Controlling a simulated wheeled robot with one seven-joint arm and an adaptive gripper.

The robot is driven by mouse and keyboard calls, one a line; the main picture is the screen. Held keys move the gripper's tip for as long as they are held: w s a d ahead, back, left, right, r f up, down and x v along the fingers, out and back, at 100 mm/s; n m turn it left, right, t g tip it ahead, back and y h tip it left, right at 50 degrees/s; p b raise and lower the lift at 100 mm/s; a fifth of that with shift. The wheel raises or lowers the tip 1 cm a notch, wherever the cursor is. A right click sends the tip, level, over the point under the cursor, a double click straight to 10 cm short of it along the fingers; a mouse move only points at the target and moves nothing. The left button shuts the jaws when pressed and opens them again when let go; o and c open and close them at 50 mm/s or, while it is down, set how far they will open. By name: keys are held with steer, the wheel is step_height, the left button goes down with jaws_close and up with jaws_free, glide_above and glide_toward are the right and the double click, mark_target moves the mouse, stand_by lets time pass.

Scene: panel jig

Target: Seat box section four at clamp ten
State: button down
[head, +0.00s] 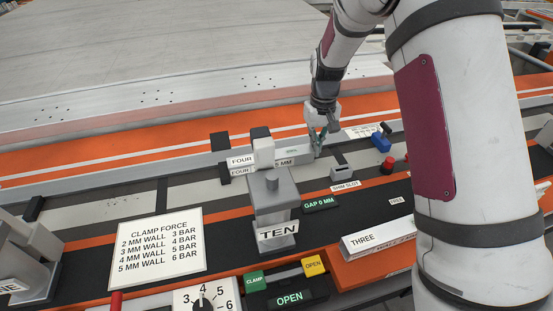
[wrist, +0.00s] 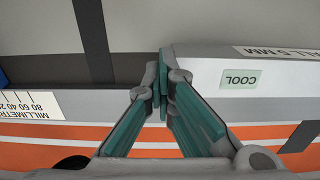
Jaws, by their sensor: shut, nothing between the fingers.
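Box section four (head: 300,155) is a pale grey bar behind clamp ten, with labels reading FOUR and 5 MM. In the wrist view, box section four (wrist: 210,65) carries a green COOL tag and a wall 5 mm label. Clamp ten (head: 275,205) is a grey block with a TEN plate, and it hides part of the section. A display beside it reads GAP 0 MM (head: 320,203). My gripper (head: 318,148) is at the section's right end. In the wrist view my gripper (wrist: 163,85) is shut and empty, its teal fingertips together beside the section's end; contact is unclear.
A clamp force chart (head: 158,246) stands at front left. A numbered dial (head: 206,300), green CLAMP button (head: 254,281), yellow OPEN button (head: 314,265) and OPEN display (head: 290,297) line the front. Section three (head: 375,240) lies at front right. A blue block (head: 381,142) stands right of my gripper.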

steer(key=shift+s+f, duration=0.1)
steer(key=shift+f, duration=0.1)
steer(key=shift+w+d+r, duration=0.1)
steer(key=shift+w+d, duration=0.05)
steer(key=shift+d, duration=0.35)
steer(key=shift+w+d+r, duration=0.1)
steer(key=shift+d, duration=0.35)
step_height(320, 180, up, 8)
steer(key=p, duration=0.3)
stand_by(0.5)
